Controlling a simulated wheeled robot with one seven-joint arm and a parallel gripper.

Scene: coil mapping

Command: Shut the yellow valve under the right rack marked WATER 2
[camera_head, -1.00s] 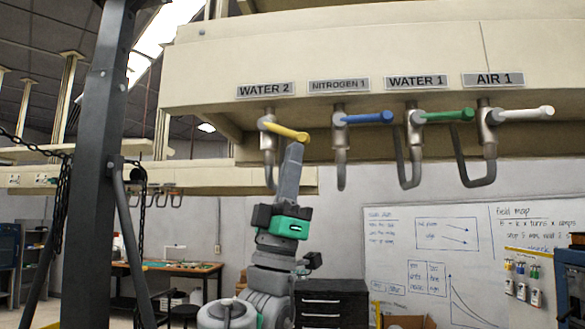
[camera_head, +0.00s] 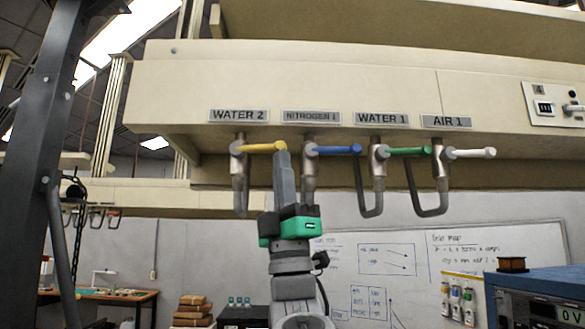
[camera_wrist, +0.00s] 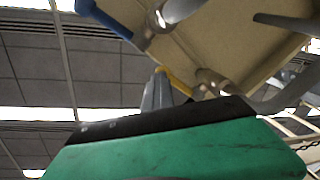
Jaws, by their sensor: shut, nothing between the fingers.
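The yellow valve handle (camera_head: 262,147) sits under the WATER 2 label (camera_head: 239,115) on the beige overhead rack. It points right from its grey body, close to level. My gripper (camera_head: 282,160) is upright with its fingers together, and the fingertips are at the free end of the yellow handle, seemingly touching it. In the wrist view the yellow handle (camera_wrist: 176,80) shows just beyond the shut fingers (camera_wrist: 157,92). Whether they press on it cannot be told.
To the right hang a blue valve (camera_head: 335,150) marked NITROGEN 1, a green one (camera_head: 405,152) marked WATER 1 and a white one (camera_head: 470,153) marked AIR 1. A dark steel post (camera_head: 62,150) stands at left. A whiteboard (camera_head: 400,265) is behind.

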